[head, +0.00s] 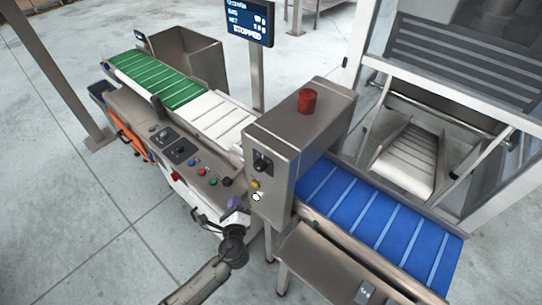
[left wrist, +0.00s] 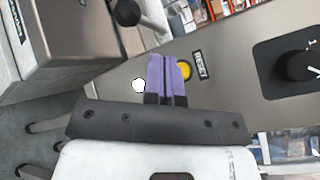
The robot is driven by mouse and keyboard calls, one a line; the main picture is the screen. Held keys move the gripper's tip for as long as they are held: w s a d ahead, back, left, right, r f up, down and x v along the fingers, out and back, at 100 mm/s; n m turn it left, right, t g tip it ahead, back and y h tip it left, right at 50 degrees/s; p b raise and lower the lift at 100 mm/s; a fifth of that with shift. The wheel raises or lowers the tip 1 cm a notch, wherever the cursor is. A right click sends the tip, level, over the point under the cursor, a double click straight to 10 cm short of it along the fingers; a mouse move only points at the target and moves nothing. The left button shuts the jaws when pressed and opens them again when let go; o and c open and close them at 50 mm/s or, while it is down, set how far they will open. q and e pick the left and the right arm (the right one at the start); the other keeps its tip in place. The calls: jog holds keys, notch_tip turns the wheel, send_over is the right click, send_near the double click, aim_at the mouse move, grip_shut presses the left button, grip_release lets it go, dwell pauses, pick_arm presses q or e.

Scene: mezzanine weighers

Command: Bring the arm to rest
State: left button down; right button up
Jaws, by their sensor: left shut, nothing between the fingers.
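My left gripper (head: 234,203), with purple fingers, shows in the head view at the end of my arm, in front of the grey metal housing (head: 285,135). In the left wrist view its fingers (left wrist: 167,62) are together with nothing held. The fingers point at the housing's panel and partly cover a yellow button (left wrist: 185,69). I cannot tell whether they touch it. The yellow button also shows in the head view (head: 255,184). My right gripper is in neither view.
A control ledge with red (head: 201,171) and green (head: 213,181) buttons lies left of my gripper. A green belt (head: 155,78) and a blue belt (head: 380,225) flank the housing. A screen (head: 249,20) reads STOPPED. Open floor (head: 110,240) lies front left.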

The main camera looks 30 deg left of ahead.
pick_arm(q)
jog(key=s+d+r+n+g+h, duration=0.1)
jog(key=s+d+n+g+h, duration=0.35)
jog(key=s+n, duration=0.45)
jog(key=s+d+r+n+g+h, duration=0.1)
jog(key=s+d+n+g+h, duration=0.4)
jog(key=s+n, duration=0.35)
jog(key=s+d+f, duration=0.1)
jog(key=s+f, duration=0.3)
jog(key=s, duration=0.5)
notch_tip(320, 180, up, 36)
jog(key=s+g+p, duration=0.1)
jog(key=p, duration=3.4)
jog(key=shift+f+p, duration=0.15)
jog(key=shift+p, duration=0.2)
